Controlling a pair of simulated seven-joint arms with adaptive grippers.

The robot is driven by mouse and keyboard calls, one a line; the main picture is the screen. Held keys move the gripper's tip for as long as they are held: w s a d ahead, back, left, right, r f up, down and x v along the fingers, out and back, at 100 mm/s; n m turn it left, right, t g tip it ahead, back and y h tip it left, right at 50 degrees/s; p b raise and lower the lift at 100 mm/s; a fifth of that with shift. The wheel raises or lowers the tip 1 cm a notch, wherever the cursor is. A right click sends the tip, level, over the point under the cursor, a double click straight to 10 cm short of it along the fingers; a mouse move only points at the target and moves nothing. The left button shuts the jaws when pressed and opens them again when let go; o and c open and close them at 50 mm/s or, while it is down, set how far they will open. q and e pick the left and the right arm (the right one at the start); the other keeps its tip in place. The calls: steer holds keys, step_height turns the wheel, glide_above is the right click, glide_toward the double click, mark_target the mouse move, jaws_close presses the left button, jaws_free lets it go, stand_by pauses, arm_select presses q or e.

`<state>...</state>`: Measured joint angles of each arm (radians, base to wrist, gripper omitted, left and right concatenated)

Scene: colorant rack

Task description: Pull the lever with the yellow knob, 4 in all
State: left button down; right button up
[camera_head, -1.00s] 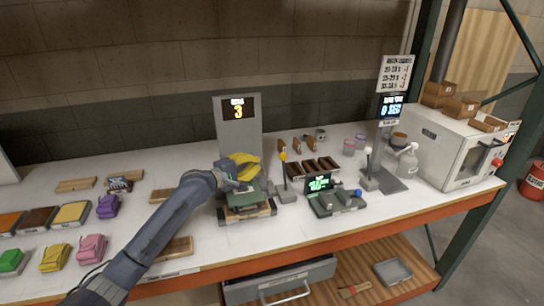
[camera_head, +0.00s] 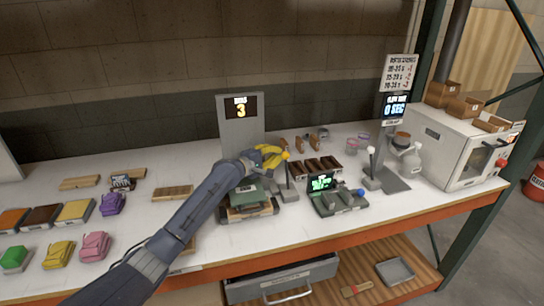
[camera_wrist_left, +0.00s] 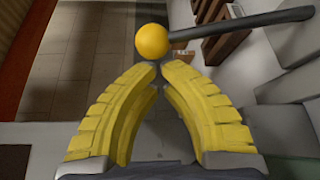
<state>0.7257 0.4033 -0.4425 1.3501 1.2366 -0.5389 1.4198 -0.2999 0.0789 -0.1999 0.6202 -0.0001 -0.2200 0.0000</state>
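The lever's yellow knob (camera_head: 286,155) tops a dark shaft that stands nearly upright on a grey base (camera_head: 289,195), right of the grey display panel (camera_head: 237,130), which reads 3. My left gripper (camera_head: 282,153) reaches in from the left, its yellow fingertips right at the knob's left side. In the left wrist view the two fingers (camera_wrist_left: 158,72) meet almost tip to tip with nothing between them, and the knob (camera_wrist_left: 152,41) sits just beyond the tips. I cannot tell whether they touch it. My right gripper is not in view.
A green-topped block on a wooden base (camera_head: 248,200) lies under my left wrist. A rack of brown bars (camera_head: 316,167) and a device with a green screen (camera_head: 322,183) stand right of the lever. Another lever, with a white knob (camera_head: 371,150), is farther right.

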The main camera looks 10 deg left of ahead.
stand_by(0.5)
arm_select(q)
steer(key=shift+s+d+r+m, duration=0.25)
steer(key=shift+s+m, duration=0.05)
steer(key=shift+s, duration=0.05)
steer(key=shift+s+r, duration=0.1)
steer(key=shift+s, duration=0.05)
steer(key=s+d+r+m+t+h, duration=0.1)
steer(key=s+d+m, duration=0.3)
steer(key=s, duration=0.5)
steer(key=shift+s+d+r+m+t+h, duration=0.25)
steer(key=shift+d+m+t+h, duration=0.2)
steer(key=shift+d+t, duration=0.35)
stand_by(0.4)
steer(key=shift+f, duration=0.1)
